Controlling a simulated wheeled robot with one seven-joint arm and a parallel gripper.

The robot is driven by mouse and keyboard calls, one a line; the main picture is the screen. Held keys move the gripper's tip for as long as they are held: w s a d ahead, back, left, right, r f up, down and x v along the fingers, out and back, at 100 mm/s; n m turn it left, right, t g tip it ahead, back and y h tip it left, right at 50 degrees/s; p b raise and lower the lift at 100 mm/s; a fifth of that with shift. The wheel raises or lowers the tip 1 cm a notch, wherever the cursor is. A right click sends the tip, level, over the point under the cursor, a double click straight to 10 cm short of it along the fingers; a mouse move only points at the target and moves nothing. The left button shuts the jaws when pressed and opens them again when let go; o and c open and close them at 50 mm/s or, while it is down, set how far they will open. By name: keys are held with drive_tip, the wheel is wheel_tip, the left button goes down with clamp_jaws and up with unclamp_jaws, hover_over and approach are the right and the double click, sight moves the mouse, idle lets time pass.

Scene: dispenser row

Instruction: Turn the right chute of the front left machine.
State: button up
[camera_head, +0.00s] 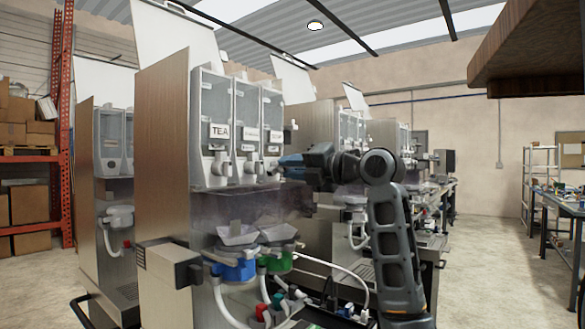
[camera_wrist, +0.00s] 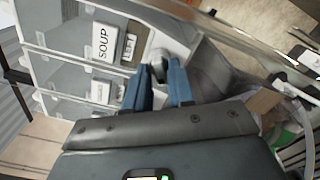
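The front left machine (camera_head: 160,140) has a wood-coloured side and three clear dispensers in a row; the left one is labelled TEA. Its right chute (camera_head: 273,167) is a light spout low on the right dispenser, partly hidden by my gripper (camera_head: 281,165). In the wrist view, the right chute (camera_wrist: 160,52) is a pale round spout at the tips of my blue fingers (camera_wrist: 162,72). The fingers stand a narrow gap apart, with part of the chute at or between their tips. I cannot tell whether they press on it. A SOUP label (camera_wrist: 102,42) shows beside it.
Below the dispensers are funnels, a blue valve (camera_head: 235,268), a green valve (camera_head: 278,260) and white hoses. More machines stand behind on both sides. A brown overhanging slab (camera_head: 530,50) is at upper right. The floor on the right (camera_head: 475,270) is clear.

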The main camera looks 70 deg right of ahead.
clamp_jaws()
drive_tip(key=shift+m, duration=0.3)
drive_tip(key=shift+f+m+p, duration=0.1)
drive_tip(key=shift+m+p, duration=3.05)
drive_tip(key=shift+m, duration=8.55)
drive_tip(key=shift+o, duration=1.6)
unclamp_jaws()
drive_tip(key=shift+s, duration=0.15)
